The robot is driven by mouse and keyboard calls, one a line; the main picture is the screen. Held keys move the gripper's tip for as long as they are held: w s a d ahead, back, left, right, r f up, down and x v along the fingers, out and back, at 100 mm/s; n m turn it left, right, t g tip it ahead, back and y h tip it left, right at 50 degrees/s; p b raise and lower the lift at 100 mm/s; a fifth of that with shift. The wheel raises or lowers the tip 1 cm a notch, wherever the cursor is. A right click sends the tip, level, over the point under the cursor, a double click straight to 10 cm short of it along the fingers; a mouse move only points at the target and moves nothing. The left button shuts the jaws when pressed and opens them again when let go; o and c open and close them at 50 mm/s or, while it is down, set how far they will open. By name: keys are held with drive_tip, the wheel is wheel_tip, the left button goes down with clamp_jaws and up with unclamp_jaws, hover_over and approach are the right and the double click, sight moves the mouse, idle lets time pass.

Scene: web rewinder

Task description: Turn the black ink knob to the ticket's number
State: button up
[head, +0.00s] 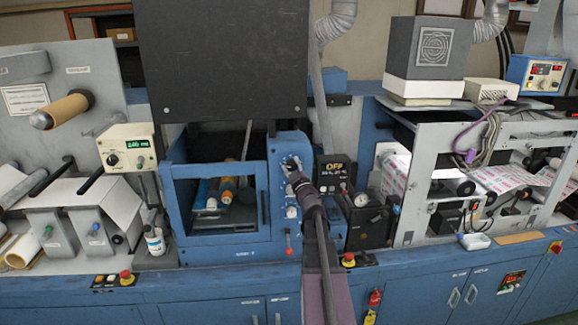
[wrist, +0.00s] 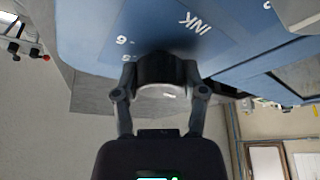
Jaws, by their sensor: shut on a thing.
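The black ink knob (wrist: 158,68) has a pale round end face and sits on a blue panel (wrist: 105,30) in the wrist view. White lettering INK and a few scale numbers show upside down beside it; most of the scale is hidden by the knob and its shadow. My gripper (wrist: 160,82) is shut on the knob, one finger on each side. In the head view my gripper (head: 292,172) reaches the upper part of the blue panel (head: 276,205) and hides the knob there. I cannot tell which thing is the ticket, and no ticket number is readable.
A black display box (head: 335,172) and a gauge box (head: 366,222) stand close to the right of my arm. A large dark panel (head: 222,60) hangs above.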

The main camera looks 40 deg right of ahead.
drive_tip(key=shift+w+n, duration=0.1)
drive_tip(key=shift+n, duration=0.2)
drive_tip(key=o, duration=1.1)
drive_tip(key=shift+f, duration=0.1)
drive_tip(key=shift+o, duration=0.2)
drive_tip(key=shift+a, duration=0.1)
